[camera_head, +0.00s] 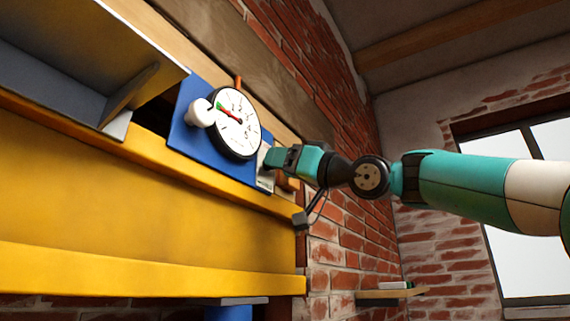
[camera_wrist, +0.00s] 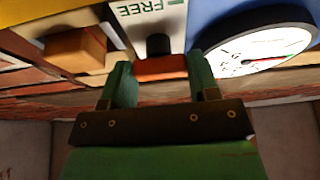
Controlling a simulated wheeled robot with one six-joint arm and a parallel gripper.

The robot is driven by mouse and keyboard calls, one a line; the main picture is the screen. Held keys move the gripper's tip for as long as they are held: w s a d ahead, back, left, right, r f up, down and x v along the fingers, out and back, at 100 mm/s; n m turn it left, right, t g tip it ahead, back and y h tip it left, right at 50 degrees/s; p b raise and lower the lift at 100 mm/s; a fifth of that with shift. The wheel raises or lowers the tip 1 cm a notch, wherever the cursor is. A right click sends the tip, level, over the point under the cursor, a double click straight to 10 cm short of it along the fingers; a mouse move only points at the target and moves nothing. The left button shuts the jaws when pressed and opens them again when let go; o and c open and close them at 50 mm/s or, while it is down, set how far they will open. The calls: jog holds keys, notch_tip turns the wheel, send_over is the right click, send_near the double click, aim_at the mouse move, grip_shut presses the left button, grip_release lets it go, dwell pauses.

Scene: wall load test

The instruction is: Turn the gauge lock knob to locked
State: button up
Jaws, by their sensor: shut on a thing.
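The gauge (camera_head: 240,122), a round white dial with a black rim, is on a blue plate (camera_head: 184,136); its face also shows in the wrist view (camera_wrist: 262,48). Beside it is a pale label plate (camera_wrist: 152,16) reading FREE, upside down in the wrist view. The lock knob (camera_wrist: 160,68), an orange-red bar with a black part behind it, stands out from this plate. My gripper (camera_head: 272,157) has its green fingers on both sides of the bar in the wrist view (camera_wrist: 160,62) and is shut on it. In the head view my fingers hide the knob.
A white round knob (camera_head: 200,112) sticks out left of the dial. An orange block (camera_wrist: 75,48) sits beside the label plate. A yellow beam (camera_head: 150,200) runs below, and a grey metal bracket (camera_head: 118,125) is at left. A small shelf (camera_head: 390,294) is on the brick wall.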

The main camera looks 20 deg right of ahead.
jog(key=shift+w+d+r+n+g+y+p, duration=0.15)
jog(key=shift+n+g+y, duration=0.7)
jog(key=shift+n, duration=1.7)
jog(key=shift+s+n+g+y+p, duration=0.1)
jog(key=shift+n+g+y+p, duration=0.2)
jog(key=shift+n+g, duration=1.7)
jog(key=shift+w+d+r+n+g+y+p, duration=0.15)
jog(key=shift+n+g+y, duration=0.35)
jog(key=shift+n, duration=2.65)
jog(key=shift+a+f, duration=0.1)
jog(key=o, duration=0.9)
jog(key=shift+s, duration=0.1)
